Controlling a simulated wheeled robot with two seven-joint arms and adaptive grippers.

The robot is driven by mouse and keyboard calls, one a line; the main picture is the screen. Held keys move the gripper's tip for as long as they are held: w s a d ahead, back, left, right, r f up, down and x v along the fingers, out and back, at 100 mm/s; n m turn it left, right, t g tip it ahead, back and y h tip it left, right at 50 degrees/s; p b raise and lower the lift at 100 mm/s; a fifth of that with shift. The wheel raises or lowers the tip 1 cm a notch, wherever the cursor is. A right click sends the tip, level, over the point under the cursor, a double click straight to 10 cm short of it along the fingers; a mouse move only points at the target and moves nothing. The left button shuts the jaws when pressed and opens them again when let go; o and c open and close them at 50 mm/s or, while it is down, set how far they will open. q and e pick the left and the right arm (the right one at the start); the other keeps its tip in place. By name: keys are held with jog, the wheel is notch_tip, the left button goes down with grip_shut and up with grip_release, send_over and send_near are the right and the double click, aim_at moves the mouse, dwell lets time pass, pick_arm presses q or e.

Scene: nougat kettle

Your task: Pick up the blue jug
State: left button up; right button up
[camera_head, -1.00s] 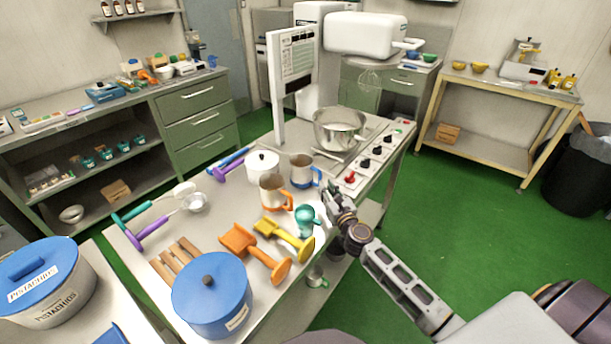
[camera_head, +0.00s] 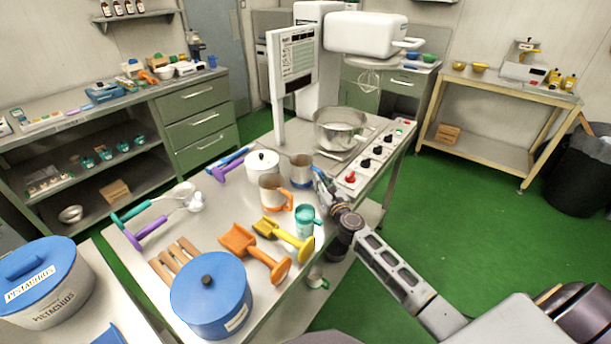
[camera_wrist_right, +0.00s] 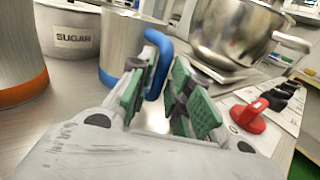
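The blue jug, a metal jug with a blue base and handle, stands upright on the steel table in the head view (camera_head: 301,167). In the right wrist view the jug (camera_wrist_right: 122,40) is straight ahead, with its blue handle (camera_wrist_right: 164,62) just beyond and between the fingertips. My right gripper (camera_head: 321,180) is at the jug's handle side, partly hiding the handle. In the wrist view its green finger pads (camera_wrist_right: 158,95) are apart, with a gap between them. I cannot tell whether either pad touches the handle. My left gripper is not in view.
An orange-handled jug (camera_head: 271,190) and a teal jug (camera_head: 304,222) stand nearby. A white sugar pot (camera_head: 262,166) is left of the blue jug. The mixing bowl (camera_head: 338,132) and the control panel with a red knob (camera_head: 350,177) are behind and right.

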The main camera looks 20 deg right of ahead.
jog(key=shift+c, duration=0.3)
grip_shut()
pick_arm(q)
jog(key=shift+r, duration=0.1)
pick_arm(e)
jog(key=shift+r, duration=0.2)
jog(key=shift+r+p, duration=0.7)
jog(key=shift+r, duration=0.2)
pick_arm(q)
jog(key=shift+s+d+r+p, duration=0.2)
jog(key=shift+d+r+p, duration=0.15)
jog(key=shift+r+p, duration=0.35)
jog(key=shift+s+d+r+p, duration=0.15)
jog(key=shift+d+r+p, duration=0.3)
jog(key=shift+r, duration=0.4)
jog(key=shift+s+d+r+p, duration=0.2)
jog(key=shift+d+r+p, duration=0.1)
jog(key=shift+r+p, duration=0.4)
pick_arm(e)
notch_tip(320, 180, up, 8)
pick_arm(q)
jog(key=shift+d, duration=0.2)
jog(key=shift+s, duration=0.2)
pick_arm(e)
jog(key=shift+f, duration=0.1)
